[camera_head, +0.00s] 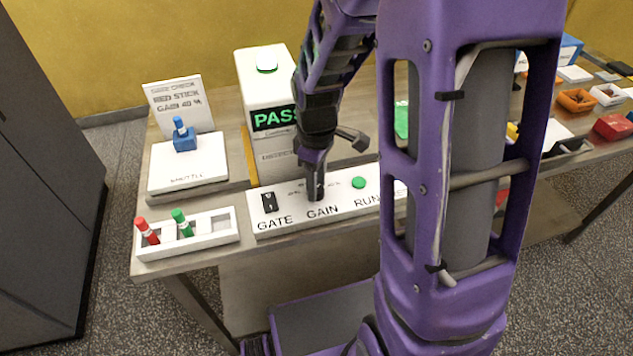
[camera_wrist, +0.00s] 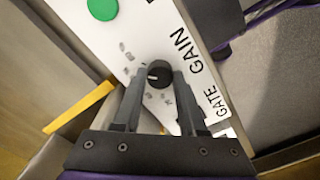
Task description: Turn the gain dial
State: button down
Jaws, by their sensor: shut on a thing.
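The gain dial (camera_wrist: 158,74) is a small round black knob with a light mark, on a white control panel (camera_head: 278,223) lettered GATE, GAIN and RUN. My gripper (camera_wrist: 157,82) is shut on the dial, one finger on each side of it in the wrist view. In the head view my gripper (camera_head: 315,192) points down at the panel above the word GAIN and hides the dial. Small scale figures are printed around the dial. A sign (camera_head: 179,105) at the back left reads GAIN 40 with a smaller sign after it.
A black gate switch (camera_head: 269,202) sits left of the dial and a green RUN button (camera_head: 358,183) right of it. A white machine (camera_head: 263,80) showing PASS stands behind. A white tray (camera_head: 214,238) with red and green sticks and a shuttle block (camera_head: 187,167) stand left.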

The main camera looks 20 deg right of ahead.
jog(key=shift+m, duration=1.2)
jog(key=shift+c, duration=2.3)
grip_release()
notch_tip(320, 180, up, 18)
jog(key=p, duration=0.1)
jog(key=shift+f, duration=0.25)
jog(key=shift+w, duration=0.1)
